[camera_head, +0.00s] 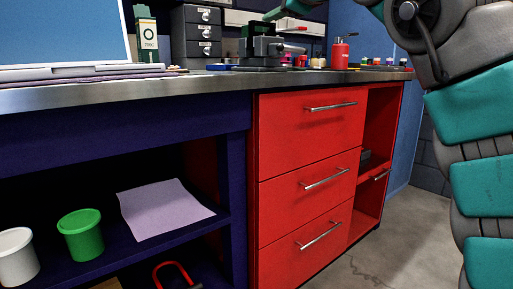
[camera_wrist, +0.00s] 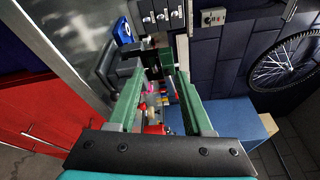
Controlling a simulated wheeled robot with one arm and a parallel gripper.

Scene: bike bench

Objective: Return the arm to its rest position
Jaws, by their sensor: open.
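My arm fills the right side of the head view, with teal and grey links (camera_head: 490,120), and it bends over the back of the workbench. In the wrist view my gripper (camera_wrist: 161,75) has two green fingers set well apart, with nothing held between them. Small coloured items on the bench show beyond and between the fingers.
The workbench (camera_head: 120,92) has a metal edge above red drawers (camera_head: 310,120). A red bottle (camera_head: 340,54) and grey drawer units (camera_head: 196,30) stand on it. A green tub (camera_head: 81,235) sits on the lower shelf. Floor at right is clear. A bicycle wheel (camera_wrist: 284,62) hangs on the wall.

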